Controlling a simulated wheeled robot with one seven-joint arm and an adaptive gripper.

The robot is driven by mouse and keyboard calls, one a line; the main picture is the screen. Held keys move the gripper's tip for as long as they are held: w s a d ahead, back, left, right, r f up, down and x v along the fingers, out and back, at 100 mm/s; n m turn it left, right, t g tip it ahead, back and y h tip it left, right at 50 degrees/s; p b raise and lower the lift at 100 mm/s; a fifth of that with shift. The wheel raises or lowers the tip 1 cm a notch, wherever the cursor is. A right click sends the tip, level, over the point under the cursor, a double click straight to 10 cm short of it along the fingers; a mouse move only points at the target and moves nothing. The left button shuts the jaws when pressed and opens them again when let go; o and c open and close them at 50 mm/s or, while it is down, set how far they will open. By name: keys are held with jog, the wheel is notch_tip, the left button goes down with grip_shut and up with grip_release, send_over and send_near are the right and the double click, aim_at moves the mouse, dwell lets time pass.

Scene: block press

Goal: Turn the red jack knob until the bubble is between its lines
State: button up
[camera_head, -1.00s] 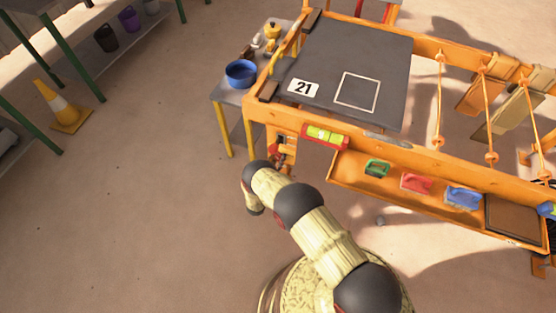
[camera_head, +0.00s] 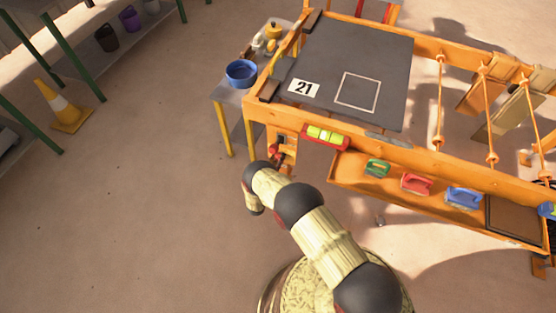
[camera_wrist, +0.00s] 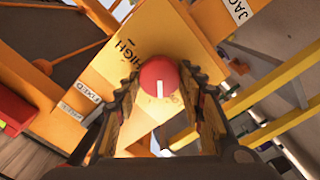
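The red jack knob (camera_wrist: 160,77) with a white mark shows in the wrist view, on the orange frame. The mark points nearly straight up and down in that picture. My gripper (camera_wrist: 159,80) has one finger on each side of the knob, its tips against or very near the knob's sides; it looks shut on it. In the head view the knob is mostly hidden beside my wrist. The red level (camera_head: 325,136) with its yellow-green vial sits on the front edge of the orange frame. The bubble's exact place against its lines is too small to tell.
The dark plate (camera_head: 345,65) bears a "21" card (camera_head: 303,89) and a white square outline. Right of the level, an orange tray holds a green (camera_head: 377,168), a red (camera_head: 416,184) and a blue block (camera_head: 464,197). A side table with a blue bowl (camera_head: 241,72) stands left.

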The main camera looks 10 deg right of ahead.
jog(key=o, duration=0.4)
jog(key=v, duration=1.2)
jog(key=shift+f, duration=0.1)
dwell(0.4)
